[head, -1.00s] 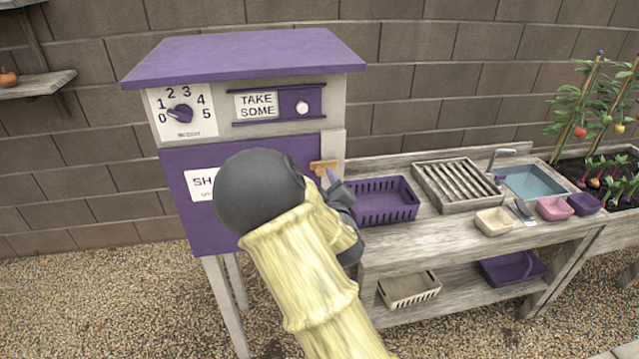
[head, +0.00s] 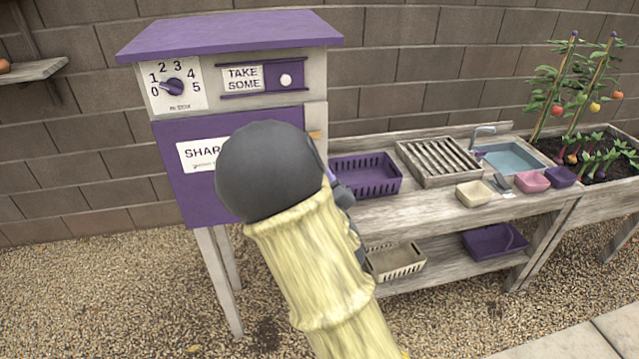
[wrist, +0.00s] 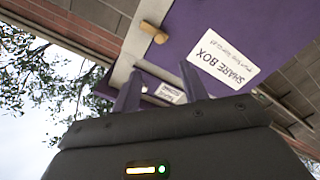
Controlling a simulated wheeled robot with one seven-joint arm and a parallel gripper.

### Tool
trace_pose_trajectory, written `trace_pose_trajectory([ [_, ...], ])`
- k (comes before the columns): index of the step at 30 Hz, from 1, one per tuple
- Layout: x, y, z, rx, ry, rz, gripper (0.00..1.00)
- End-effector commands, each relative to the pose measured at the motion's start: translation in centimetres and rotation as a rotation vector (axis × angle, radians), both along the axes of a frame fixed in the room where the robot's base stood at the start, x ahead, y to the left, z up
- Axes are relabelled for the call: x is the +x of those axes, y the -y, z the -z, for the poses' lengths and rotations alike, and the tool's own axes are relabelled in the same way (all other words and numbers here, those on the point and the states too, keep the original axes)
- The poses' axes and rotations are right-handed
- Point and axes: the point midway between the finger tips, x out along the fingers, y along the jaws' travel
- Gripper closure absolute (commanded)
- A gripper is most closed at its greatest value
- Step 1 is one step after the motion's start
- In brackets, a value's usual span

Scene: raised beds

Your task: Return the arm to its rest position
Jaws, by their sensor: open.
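My arm reaches up from the bottom middle of the head view, with a yellow sleeve and a dark grey rounded joint in front of the purple share box (head: 180,190). My gripper (wrist: 158,80) shows in the wrist view with its two purple fingers apart and nothing between them. In the head view the gripper is mostly hidden behind my own arm. The share box's wooden latch (wrist: 153,32) is beyond the fingers in the wrist view, apart from them. The latch also shows small at the right edge of the door in the head view.
A wooden bench (head: 420,215) stands right of the box, with a purple basket (head: 365,178), a slatted rack (head: 440,162), a sink (head: 512,158) and small bowls. A planter (head: 610,150) is at the far right. Gravel in front is open.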

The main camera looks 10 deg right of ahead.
Motion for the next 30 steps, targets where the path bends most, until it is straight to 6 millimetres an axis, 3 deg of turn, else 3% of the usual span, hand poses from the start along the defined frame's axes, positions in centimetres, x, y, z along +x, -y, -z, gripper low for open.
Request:
trace_pose_trajectory([
  [10, -0.1, 0.3, 0.4, 0.02, -0.024, 0.014, 0.57],
  [17, -1.4, 2.4, 3.6, 0.187, -0.231, 0.114, 0.57],
  [24, -5.2, 2.9, 7.4, 0.402, -0.534, 0.226, 0.57],
  [30, -9.8, 2.1, 9.0, 0.537, -0.776, 0.303, 0.57],
])
